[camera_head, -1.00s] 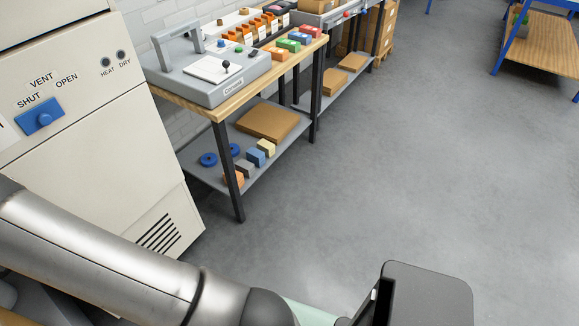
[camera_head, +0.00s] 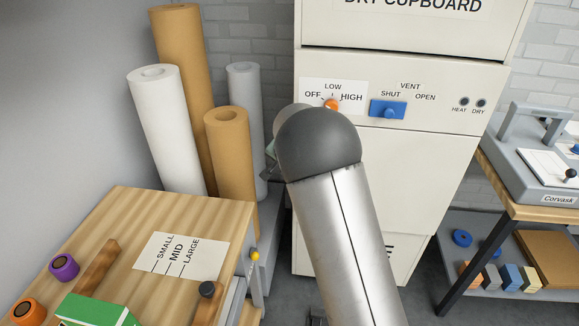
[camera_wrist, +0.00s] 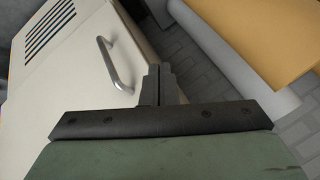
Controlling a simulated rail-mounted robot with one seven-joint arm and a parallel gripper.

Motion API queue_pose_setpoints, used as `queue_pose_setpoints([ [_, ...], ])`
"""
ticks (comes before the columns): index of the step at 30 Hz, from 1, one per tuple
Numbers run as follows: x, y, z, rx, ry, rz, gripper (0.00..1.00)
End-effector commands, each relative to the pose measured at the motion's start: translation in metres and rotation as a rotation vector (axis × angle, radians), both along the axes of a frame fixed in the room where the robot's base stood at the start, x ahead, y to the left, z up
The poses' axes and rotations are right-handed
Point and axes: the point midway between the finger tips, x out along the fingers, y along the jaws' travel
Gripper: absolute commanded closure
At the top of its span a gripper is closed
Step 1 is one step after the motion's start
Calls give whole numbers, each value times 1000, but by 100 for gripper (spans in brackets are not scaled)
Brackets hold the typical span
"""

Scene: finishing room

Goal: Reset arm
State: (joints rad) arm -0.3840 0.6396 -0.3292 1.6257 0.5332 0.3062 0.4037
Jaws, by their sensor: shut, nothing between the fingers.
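My arm reaches up in front of the dry cupboard (camera_head: 430,175) in the head view, and its dark rounded joint covers part of the cupboard's front. Past the fingertips are a pale panel (camera_wrist: 70,90) with a metal handle (camera_wrist: 114,65) and a slotted vent (camera_wrist: 50,25).
An orange knob (camera_head: 331,105) and a blue vent slider (camera_head: 388,109) are on the cupboard. Several upright rolls, one white (camera_head: 165,130), stand left of it. A wooden bench (camera_head: 115,225) is front left. A workbench (camera_head: 535,212) stands right.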

Motion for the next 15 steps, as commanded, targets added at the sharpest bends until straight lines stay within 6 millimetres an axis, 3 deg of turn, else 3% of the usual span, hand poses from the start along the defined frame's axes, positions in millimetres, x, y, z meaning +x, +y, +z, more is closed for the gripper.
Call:
queue_pose_setpoints([
  [5, -4, 1, 5, 1, 3, 1, 100],
  [8, -24, -7, 16, -1, 34, 28, 100],
  [11, -70, -20, 36, -7, 97, 93, 100],
  [15, -169, -38, 61, -44, 216, 249, 100],
])
